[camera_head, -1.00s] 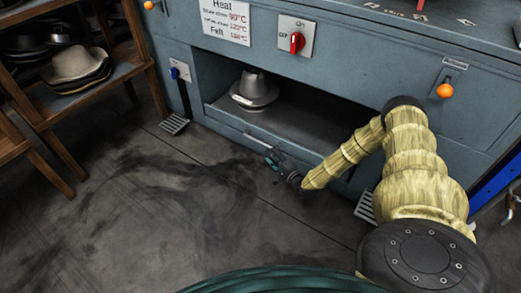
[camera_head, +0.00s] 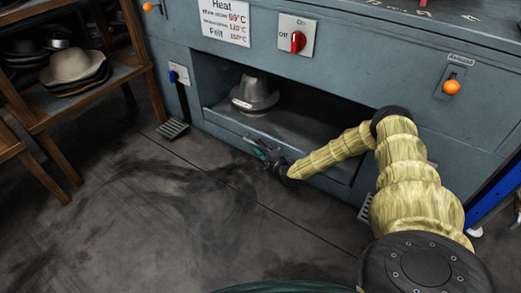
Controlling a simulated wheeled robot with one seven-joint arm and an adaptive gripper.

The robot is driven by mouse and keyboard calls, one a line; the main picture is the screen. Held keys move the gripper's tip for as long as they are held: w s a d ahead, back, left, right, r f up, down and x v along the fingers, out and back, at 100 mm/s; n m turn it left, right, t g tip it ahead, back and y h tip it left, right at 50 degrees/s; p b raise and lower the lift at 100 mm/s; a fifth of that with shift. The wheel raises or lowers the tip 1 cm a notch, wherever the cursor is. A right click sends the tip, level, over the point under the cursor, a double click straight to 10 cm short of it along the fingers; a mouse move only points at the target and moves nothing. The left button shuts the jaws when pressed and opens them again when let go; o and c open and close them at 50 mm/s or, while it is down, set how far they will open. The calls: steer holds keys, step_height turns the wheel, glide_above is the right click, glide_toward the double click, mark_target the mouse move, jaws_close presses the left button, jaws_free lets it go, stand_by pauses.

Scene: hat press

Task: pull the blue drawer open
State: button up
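The blue-grey drawer (camera_head: 334,184) is low in the press, below a wide dark opening. A grey hat (camera_head: 254,94) sits inside that opening on a dark surface. My gripper (camera_head: 262,151), dark with teal parts, is at the drawer's front, near its upper edge and left of its middle. It overlaps the place of the drawer's handle, and I cannot tell whether it touches it. The fingers are too small and dark to show whether they are open or shut. My arm in its yellowish sleeve hides part of the drawer's right side.
A red switch (camera_head: 298,41) and an orange knob (camera_head: 452,87) are on the press above. A wooden shelf (camera_head: 103,84) with hats is at the left. The floor (camera_head: 170,210) before the drawer is clear.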

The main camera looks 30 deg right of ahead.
steer(key=shift+w, duration=0.1)
steer(key=shift+c, duration=0.4)
jaws_close()
steer(key=shift+a, duration=0.15)
steer(key=s+a+p, duration=0.1)
steer(key=s+a, duration=0.3)
steer(key=a, duration=0.6)
steer(key=s+a+p, duration=0.2)
steer(key=s+a, duration=0.3)
steer(key=a, duration=0.6)
steer(key=s+a+p, duration=0.2)
steer(key=s+a, duration=0.2)
steer(key=a, duration=0.7)
steer(key=shift+s, duration=0.3)
steer(key=shift+a, duration=0.1)
steer(key=shift+o, duration=0.4)
jaws_free()
